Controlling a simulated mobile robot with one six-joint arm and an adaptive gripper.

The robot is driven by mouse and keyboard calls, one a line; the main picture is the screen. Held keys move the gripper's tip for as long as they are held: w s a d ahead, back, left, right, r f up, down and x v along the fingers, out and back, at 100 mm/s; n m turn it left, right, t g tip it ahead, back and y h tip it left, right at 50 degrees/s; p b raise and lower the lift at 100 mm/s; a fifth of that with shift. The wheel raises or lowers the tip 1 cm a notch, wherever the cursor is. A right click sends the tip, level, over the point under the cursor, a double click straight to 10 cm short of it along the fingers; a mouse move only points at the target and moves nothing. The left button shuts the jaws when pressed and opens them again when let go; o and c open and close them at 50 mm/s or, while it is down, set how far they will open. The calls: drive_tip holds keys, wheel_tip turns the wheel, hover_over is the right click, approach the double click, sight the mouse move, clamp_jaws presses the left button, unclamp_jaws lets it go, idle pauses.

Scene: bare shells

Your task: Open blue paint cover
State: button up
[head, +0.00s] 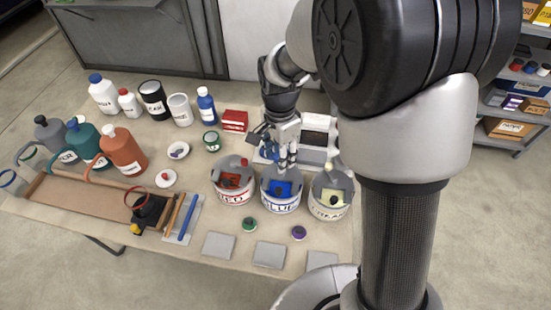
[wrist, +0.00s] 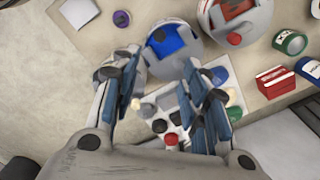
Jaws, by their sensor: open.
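The blue paint can (head: 281,207) stands between the red can and a cream can, with a "BLUE" label on its front. Its blue cover (head: 280,187) is on top and has a small dark knob. In the wrist view the can's cover (wrist: 172,44) shows beyond my fingertips, with the dark knob near its left edge. My gripper (head: 284,154) is open and empty. It points down just behind the blue can, over a tray. In the wrist view my gripper's (wrist: 162,72) two fingers are spread wide, with tips near the can's rim; whether they touch it cannot be told.
The red can (head: 233,196) stands left of the blue can and the cream can (head: 328,208) right. A tray with several coloured caps (wrist: 170,118) lies under my gripper. Small round pots and grey squares (head: 270,255) lie in front. Bottles and jugs stand at the left.

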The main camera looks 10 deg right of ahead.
sight(279, 189)
wheel_tip(279, 189, down, 17)
drive_tip(key=b, duration=0.3)
drive_tip(key=shift+b, duration=0.4)
drive_tip(key=shift+c, duration=0.2)
clamp_jaws()
idle(0.3)
